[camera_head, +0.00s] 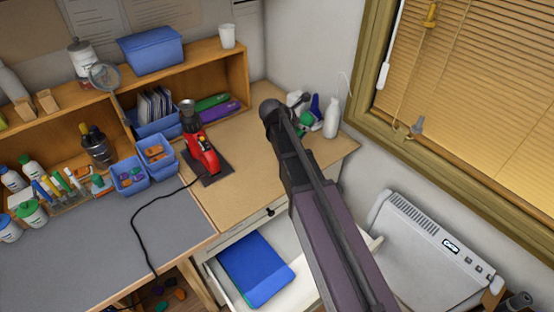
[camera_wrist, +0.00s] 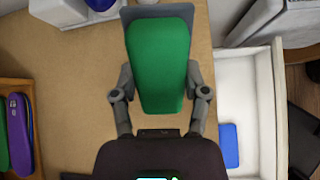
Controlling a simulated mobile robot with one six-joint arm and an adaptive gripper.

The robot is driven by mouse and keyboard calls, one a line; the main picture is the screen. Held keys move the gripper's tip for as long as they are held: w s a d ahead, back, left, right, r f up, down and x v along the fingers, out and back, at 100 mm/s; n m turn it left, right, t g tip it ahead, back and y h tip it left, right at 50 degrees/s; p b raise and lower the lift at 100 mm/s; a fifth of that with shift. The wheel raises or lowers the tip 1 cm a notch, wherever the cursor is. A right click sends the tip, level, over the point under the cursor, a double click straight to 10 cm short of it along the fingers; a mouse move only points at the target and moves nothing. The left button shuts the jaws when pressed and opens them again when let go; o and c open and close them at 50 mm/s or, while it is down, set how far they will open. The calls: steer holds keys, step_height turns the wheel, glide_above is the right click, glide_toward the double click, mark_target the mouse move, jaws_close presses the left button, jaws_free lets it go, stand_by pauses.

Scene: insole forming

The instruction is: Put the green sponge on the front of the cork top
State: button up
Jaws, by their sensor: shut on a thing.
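The green sponge (camera_wrist: 160,55) is between the fingers of my gripper (camera_wrist: 160,85) in the wrist view, with a finger at each side. A dark grey flat piece (camera_wrist: 134,14) shows behind its far end. The brown cork top (camera_wrist: 75,85) lies below it; I cannot tell how high the sponge is above it. In the head view, the cork top (camera_head: 255,178) is right of the grey desk top.
An open white drawer (camera_head: 300,270) with a blue folder (camera_head: 262,272) juts out below the top's front edge. A red machine (camera_head: 203,155) stands on the top's left part. A white bottle (camera_head: 331,118) is at the back right. A white heater (camera_head: 430,255) stands right.

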steer(key=s+a+f+g+y+b, duration=0.2)
steer(key=s+a+f+g+y, duration=0.1)
steer(key=s, duration=0.7)
steer(key=s+a+f+n+g+y+b, duration=0.1)
steer(key=s+a+f+g+y+b, duration=0.1)
steer(key=s+a+f, duration=0.4)
steer(key=s+f+g+y, duration=0.1)
steer(key=s+f+y, duration=0.1)
steer(key=s, duration=0.2)
steer(key=shift+a+f+b, duration=0.15)
steer(key=shift+a+b, duration=0.15)
steer(key=shift+b, duration=0.05)
steer(key=b, duration=0.1)
glide_above(270, 171)
steer(key=s, duration=0.1)
steer(key=shift+s+d+f, duration=0.15)
steer(key=shift+s+f, duration=0.05)
steer(key=shift+f, duration=0.5)
steer(key=shift+w, duration=0.1)
steer(key=shift+w, duration=0.25)
steer(key=shift+w+f+b, duration=0.35)
steer(key=shift+f+b, duration=0.25)
steer(key=shift+b, duration=0.2)
steer(key=shift+f+b, duration=1.25)
